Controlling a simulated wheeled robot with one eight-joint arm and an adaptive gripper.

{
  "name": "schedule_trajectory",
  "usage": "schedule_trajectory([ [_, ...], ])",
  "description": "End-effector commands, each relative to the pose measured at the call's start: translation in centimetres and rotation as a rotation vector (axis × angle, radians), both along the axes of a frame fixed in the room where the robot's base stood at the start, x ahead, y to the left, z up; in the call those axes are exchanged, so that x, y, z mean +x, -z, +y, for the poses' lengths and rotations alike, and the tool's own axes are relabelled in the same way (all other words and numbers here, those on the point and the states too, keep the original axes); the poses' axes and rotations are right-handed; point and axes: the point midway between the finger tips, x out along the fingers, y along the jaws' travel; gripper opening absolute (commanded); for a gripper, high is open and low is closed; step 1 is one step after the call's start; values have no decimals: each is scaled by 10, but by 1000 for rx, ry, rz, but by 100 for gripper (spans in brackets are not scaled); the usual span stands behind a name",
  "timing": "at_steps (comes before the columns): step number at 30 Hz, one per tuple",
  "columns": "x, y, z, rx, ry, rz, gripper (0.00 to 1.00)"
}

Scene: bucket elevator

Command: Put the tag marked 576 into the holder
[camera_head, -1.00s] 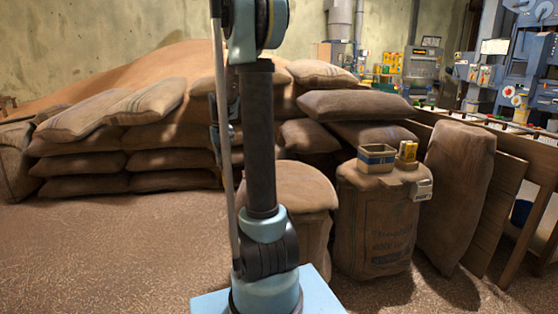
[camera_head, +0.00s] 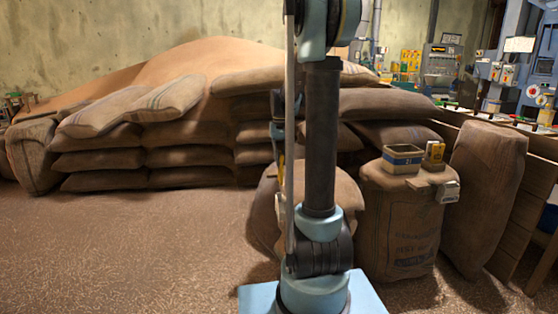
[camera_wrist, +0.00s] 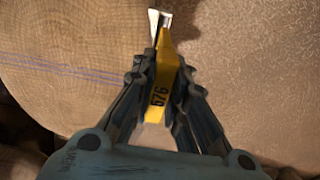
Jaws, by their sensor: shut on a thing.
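My gripper (camera_wrist: 160,85) is shut on a yellow tag (camera_wrist: 161,97) in the wrist view. A pale metallic piece (camera_wrist: 159,18) shows at the tag's far end. In the head view my arm hides most of the gripper; a small yellow patch (camera_head: 281,165) shows beside the arm. I cannot tell for sure which thing is the holder. An open tan box with a dark blue band (camera_head: 402,160) stands on the right-hand upright sack, beside a yellow object (camera_head: 433,155).
A grey-white piece (camera_head: 448,191) sits at the right edge of that upright sack (camera_head: 398,230). Stacked sacks (camera_head: 150,160) and a grain heap (camera_head: 200,65) lie behind. A wooden partition (camera_head: 505,220) is at right. The floor at left (camera_head: 120,250) is clear.

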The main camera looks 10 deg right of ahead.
Motion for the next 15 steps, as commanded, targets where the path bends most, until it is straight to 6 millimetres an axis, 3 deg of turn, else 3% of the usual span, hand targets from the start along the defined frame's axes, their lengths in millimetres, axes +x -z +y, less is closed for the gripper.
schedule_trajectory([
  [15, 0, 28, 1, 0, -1, 0, 0],
])
